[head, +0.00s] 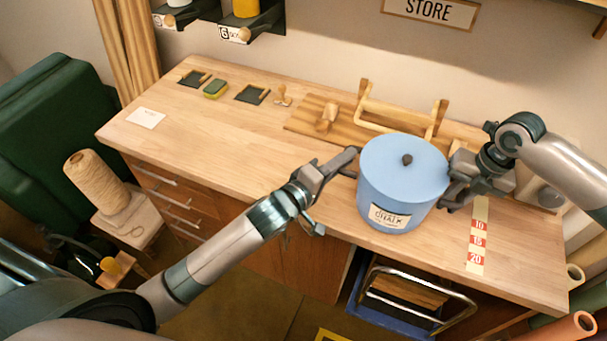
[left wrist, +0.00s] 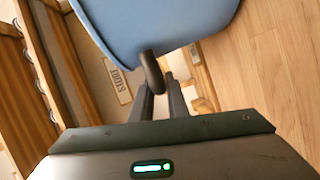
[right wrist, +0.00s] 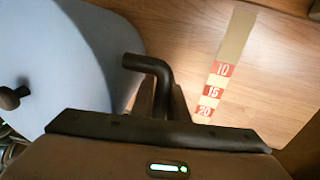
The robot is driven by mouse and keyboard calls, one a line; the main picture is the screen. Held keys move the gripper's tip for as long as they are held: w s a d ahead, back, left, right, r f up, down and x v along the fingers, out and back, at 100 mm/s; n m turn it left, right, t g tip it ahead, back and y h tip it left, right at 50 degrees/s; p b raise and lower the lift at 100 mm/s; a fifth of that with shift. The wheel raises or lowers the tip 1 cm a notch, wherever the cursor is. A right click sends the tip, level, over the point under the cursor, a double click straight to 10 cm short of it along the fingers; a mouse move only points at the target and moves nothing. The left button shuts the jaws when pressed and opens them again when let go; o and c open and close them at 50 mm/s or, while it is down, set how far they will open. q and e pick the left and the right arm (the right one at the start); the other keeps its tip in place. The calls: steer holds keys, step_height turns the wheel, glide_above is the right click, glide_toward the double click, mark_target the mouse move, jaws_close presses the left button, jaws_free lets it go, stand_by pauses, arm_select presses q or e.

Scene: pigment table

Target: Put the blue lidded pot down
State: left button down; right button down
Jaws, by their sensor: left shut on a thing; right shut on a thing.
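The blue lidded pot (head: 400,190) is upright near the front of the wooden table (head: 240,160), with a dark knob on its lid and a CHALK label facing front. My left gripper (head: 348,162) is shut on a dark side handle at the pot's left; that handle (left wrist: 152,75) shows in the left wrist view. My right gripper (head: 450,190) is shut on the opposite handle (right wrist: 150,65), which shows in the right wrist view. The pot's underside is hidden, so I cannot tell whether it touches the tabletop.
A wooden board with a framed rack (head: 400,125) stands behind the pot. A numbered strip (head: 477,240) lies to its right. Dark trays (head: 252,95), a sponge (head: 215,88), a stamp (head: 283,96) and a white card (head: 147,117) lie at the left. The left-middle tabletop is clear.

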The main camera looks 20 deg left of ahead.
arm_select(q)
steer(key=shift+f, duration=0.15)
arm_select(e)
steer(key=shift+f, duration=0.15)
arm_select(q)
steer(key=c, duration=2.2)
jaws_free()
steer(key=shift+f, duration=0.2)
arm_select(e)
steer(key=c, duration=2.2)
jaws_free()
steer(key=shift+f, duration=0.2)
arm_select(q)
steer(key=o, duration=0.5)
steer(key=shift+r, duration=0.1)
arm_select(e)
steer(key=o, duration=0.5)
steer(key=shift+r, duration=0.1)
steer(key=shift+c, duration=0.2)
arm_select(q)
steer(key=shift+s, duration=0.1)
arm_select(e)
steer(key=shift+s, duration=0.1)
arm_select(q)
steer(key=shift+s+a, duration=0.1)
steer(key=shift+s, duration=0.25)
steer(key=shift+v, duration=3.65)
arm_select(e)
steer(key=shift+r, duration=0.15)
